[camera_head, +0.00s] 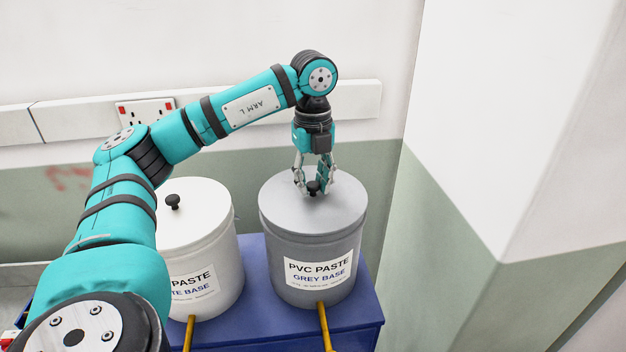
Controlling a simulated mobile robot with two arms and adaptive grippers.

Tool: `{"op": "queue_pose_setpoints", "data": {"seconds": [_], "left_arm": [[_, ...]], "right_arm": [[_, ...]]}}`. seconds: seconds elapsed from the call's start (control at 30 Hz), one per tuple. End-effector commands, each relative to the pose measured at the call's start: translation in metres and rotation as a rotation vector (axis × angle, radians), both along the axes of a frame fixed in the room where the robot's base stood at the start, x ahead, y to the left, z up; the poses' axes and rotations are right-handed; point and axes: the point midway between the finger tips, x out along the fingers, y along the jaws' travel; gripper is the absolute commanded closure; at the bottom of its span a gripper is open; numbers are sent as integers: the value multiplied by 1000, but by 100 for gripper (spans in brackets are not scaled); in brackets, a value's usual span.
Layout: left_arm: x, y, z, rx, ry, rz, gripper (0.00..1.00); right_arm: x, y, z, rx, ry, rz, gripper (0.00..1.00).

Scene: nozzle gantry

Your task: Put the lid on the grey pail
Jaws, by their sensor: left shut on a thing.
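The grey pail (313,262) stands upright on a blue stand, its label reading PVC PASTE GREY BASE. A grey lid (281,207) lies over its top and looks level with the rim; I cannot tell whether it is fully seated. My left gripper (314,188) points down from above and is shut on the lid's small black knob (313,188). My right gripper is not in view.
A white pail (221,262) with a white lid and black knob (173,201) stands close on the left, partly hidden by my left arm. Both are on the blue stand (262,310). Yellow spouts stick out in front. A wall is behind and a pillar (500,130) rises at right.

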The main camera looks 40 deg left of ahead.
Motion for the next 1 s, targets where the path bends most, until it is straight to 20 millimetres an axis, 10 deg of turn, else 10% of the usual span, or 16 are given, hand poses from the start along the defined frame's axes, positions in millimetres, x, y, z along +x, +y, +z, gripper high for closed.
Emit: {"op": "queue_pose_setpoints", "data": {"seconds": [0.9, 0.93, 1.0], "left_arm": [[0, 0, -2, 0, 0, 0, 100], [0, 0, -2, 0, 0, 0, 70], [0, 0, -2, 0, 0, 0, 61]], "right_arm": [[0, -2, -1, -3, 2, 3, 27], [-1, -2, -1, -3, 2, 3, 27], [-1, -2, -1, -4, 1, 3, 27]]}}
